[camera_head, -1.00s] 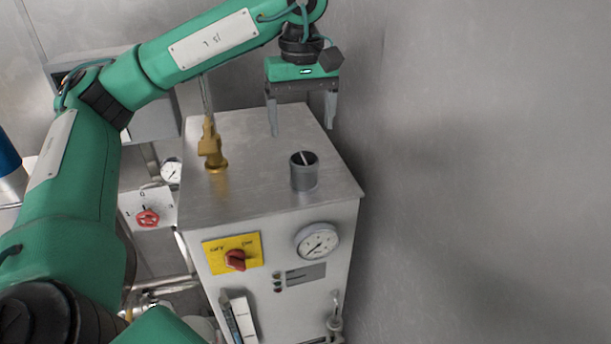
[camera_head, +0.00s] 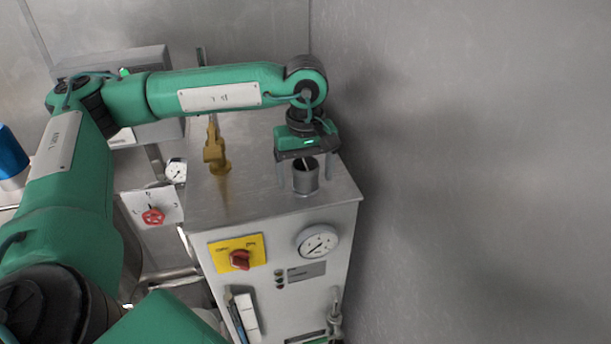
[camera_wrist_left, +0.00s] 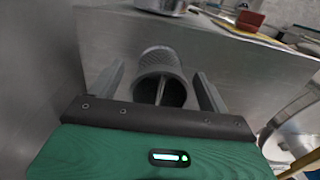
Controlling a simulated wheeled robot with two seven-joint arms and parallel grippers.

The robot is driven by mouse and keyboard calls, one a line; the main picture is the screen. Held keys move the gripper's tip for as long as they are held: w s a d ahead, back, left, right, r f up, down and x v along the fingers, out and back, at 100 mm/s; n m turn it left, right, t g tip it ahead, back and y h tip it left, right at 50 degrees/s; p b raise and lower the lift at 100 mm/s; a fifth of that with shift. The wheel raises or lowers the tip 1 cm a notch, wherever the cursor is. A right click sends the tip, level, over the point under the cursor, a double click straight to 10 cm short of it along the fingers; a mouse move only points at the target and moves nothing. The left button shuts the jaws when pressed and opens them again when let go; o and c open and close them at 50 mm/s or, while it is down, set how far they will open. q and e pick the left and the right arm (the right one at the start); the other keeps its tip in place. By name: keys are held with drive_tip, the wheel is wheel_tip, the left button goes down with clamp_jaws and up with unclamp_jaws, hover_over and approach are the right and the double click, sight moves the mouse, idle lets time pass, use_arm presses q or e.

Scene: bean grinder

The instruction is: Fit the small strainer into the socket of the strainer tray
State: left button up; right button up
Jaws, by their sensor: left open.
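The small strainer (camera_head: 306,178) is a grey metal cup standing upright on top of the steel cabinet (camera_head: 240,205), near its right edge. In the left wrist view the strainer (camera_wrist_left: 160,66) shows a mesh-like wall and a thin bar inside. My left gripper (camera_head: 303,178) is open. Its two fingers stand on either side of the strainer, and in the left wrist view the gripper (camera_wrist_left: 160,90) has a gap on each side, so it does not appear to touch the cup. My right gripper is not in view. I cannot make out the strainer tray with its socket.
A brass valve (camera_head: 215,150) stands on the cabinet top left of the strainer. A gauge (camera_head: 318,243) and a yellow switch plate (camera_head: 222,248) are on the cabinet front. A bare metal wall (camera_head: 450,150) closes off the right side.

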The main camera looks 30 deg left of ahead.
use_arm(q)
drive_tip(key=c, duration=1.2)
drive_tip(key=shift+o, duration=0.2)
drive_tip(key=shift+r, duration=0.1)
drive_tip(key=shift+r, duration=0.5)
wheel_tip(320, 180, up, 19)
drive_tip(key=b, duration=0.2)
